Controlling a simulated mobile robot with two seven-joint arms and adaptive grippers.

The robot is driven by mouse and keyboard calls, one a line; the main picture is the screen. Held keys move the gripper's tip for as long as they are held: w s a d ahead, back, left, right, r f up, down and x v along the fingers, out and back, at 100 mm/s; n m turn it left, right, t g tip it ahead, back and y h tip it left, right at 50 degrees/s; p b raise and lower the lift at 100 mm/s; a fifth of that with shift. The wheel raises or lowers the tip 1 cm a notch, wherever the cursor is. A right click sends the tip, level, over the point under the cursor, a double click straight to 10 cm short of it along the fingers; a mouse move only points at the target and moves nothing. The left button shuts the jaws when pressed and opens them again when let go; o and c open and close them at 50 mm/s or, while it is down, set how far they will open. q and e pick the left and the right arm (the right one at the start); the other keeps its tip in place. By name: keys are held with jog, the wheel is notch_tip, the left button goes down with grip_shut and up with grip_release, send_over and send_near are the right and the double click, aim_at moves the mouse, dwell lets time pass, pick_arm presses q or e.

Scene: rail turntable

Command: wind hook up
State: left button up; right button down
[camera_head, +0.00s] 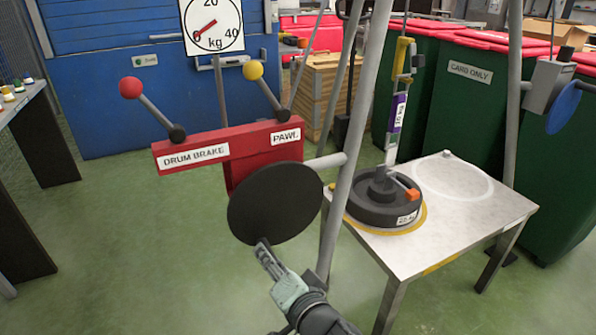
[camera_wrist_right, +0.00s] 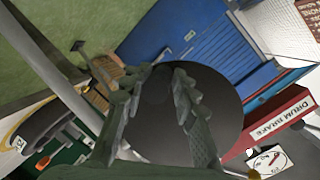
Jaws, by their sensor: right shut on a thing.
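A black round winch disc (camera_head: 275,203) sits below the red winch box (camera_head: 228,148), beside a grey frame leg. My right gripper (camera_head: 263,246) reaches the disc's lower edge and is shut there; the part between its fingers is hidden. In the right wrist view its fingers (camera_wrist_right: 155,95) lie in front of the dark disc (camera_wrist_right: 207,105). A yellow hook (camera_head: 403,57) hangs above a black round weight (camera_head: 384,207), at a shaft with a purple label (camera_head: 397,112). I cannot tell whether hook and shaft bear load. My left gripper is not in view.
Two levers stand on the winch box, red-knobbed (camera_head: 131,88) at DRUM BRAKE and yellow-knobbed (camera_head: 253,71) at PAWL. A kg dial (camera_head: 212,24) is above. The weight stands on a grey table (camera_head: 480,215) at right, near green bins (camera_head: 462,100). Green floor is clear at left.

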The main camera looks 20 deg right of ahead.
jog(key=shift+a+r+m, duration=0.3)
jog(key=shift+a+r, duration=0.05)
jog(key=shift+a, duration=0.2)
jog(key=shift+a+r+m+y+p, duration=0.75)
jog(key=shift+a+r+m, duration=0.1)
jog(key=shift+r+m, duration=0.25)
jog(key=shift+a+r+m, duration=0.1)
jog(key=shift+a+m, duration=0.05)
jog(key=shift+m, duration=0.15)
jog(key=r+m+p, duration=0.1)
jog(key=a+r+m+y+p, duration=0.1)
jog(key=m, duration=0.1)
jog(key=shift+r+t+p, duration=0.3)
jog(key=shift+t, duration=0.1)
